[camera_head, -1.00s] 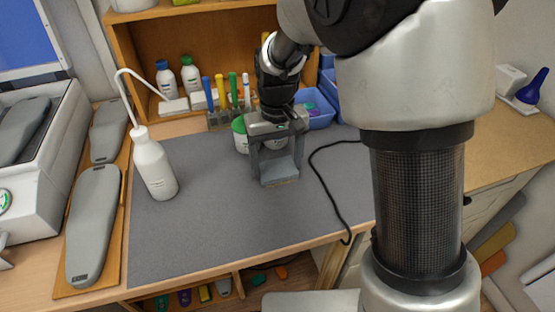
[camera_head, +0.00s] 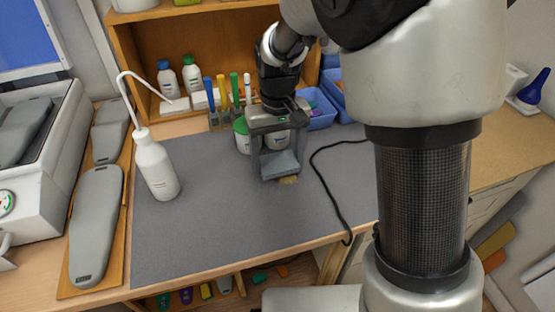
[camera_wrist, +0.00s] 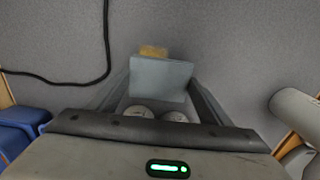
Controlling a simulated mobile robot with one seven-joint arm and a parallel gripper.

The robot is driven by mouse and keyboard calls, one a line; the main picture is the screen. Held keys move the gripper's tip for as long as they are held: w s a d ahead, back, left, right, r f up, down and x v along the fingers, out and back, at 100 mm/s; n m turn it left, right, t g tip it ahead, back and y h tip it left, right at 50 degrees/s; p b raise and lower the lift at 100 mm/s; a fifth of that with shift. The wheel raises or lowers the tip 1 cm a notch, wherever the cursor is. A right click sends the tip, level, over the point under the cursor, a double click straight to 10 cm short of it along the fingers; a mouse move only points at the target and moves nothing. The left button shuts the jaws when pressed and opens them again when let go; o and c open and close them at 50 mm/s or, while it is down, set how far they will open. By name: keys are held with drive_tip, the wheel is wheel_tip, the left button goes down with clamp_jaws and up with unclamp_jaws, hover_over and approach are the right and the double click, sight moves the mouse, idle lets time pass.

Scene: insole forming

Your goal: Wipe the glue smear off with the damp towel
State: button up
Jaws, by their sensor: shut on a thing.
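My gripper (camera_head: 279,172) is shut on the folded blue-grey damp towel (camera_head: 281,163), which hangs between the fingers low over the grey mat (camera_head: 225,225). The towel also shows in the wrist view (camera_wrist: 160,78). A yellowish-brown glue smear (camera_wrist: 153,51) lies on the mat just past the towel's edge. In the head view the smear (camera_head: 289,180) peeks out at the towel's lower right, partly covered by it. Whether the towel touches the mat cannot be told for sure.
White tubs (camera_head: 241,138) stand just behind my gripper. A black cable (camera_head: 322,180) runs over the mat to the right. A white wash bottle (camera_head: 156,168) stands at the left. Blue bins (camera_head: 320,118) are at the back right. The mat's front is clear.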

drive_tip(key=shift+s+r+p, duration=0.15)
drive_tip(key=shift+r+p, duration=0.15)
drive_tip(key=shift+r, duration=0.45)
wheel_tip(320, 180, up, 5)
drive_tip(key=p, duration=0.4)
drive_tip(key=shift+f, duration=0.1)
